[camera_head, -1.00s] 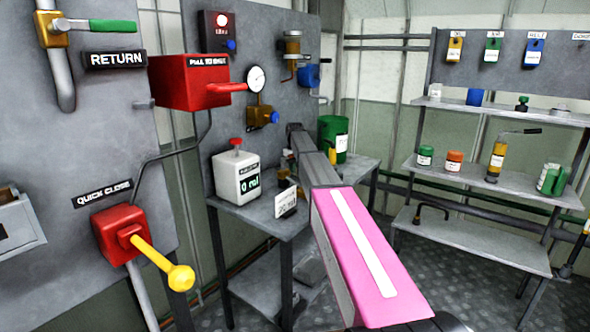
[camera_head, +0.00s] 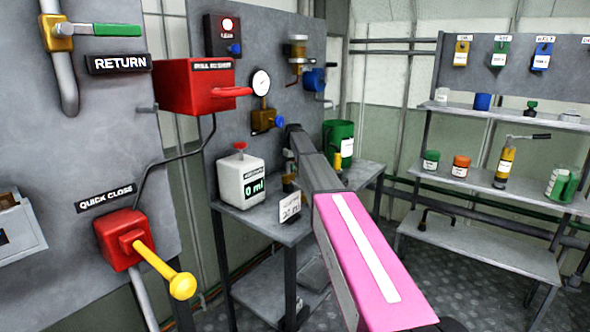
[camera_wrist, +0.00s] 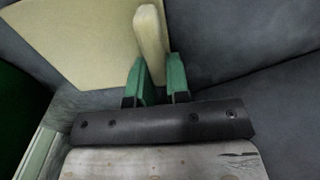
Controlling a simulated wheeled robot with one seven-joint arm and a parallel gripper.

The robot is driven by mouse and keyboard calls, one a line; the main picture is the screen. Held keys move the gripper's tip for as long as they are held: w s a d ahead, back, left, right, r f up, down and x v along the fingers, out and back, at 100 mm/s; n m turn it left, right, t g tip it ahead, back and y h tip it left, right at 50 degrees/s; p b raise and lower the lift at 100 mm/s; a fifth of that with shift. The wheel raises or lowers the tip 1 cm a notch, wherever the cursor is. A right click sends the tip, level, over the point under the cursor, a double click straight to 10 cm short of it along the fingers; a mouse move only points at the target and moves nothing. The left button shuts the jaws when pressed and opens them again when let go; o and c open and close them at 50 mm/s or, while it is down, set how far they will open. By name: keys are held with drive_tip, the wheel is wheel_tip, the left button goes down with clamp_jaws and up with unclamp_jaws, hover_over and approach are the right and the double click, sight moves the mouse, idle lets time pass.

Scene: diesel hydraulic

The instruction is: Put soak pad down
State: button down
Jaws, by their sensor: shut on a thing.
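In the wrist view my gripper (camera_wrist: 158,78) has its two green fingers shut on a narrow cream bar, which I take as the grip of the soak pad (camera_wrist: 80,38). The pad shows as a broad, flat cream sheet behind and left of the bar, over a grey surface. I cannot tell whether the sheet touches that surface, and the join between bar and sheet is not clear. In the head view my arm reaches to the grey bench (camera_head: 268,226) by the panel. The gripper and pad cannot be made out there.
A white box with a display (camera_head: 241,182) and a small white sign (camera_head: 290,207) stand on the bench. A green drum (camera_head: 338,140) stands behind my arm. Shelves with containers (camera_head: 500,190) stand at right.

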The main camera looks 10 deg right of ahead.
drive_tip(key=c, duration=1)
unclamp_jaws()
drive_tip(key=shift+r, duration=0.1)
wheel_tip(320, 180, up, 11)
drive_tip(key=shift+f, duration=0.2)
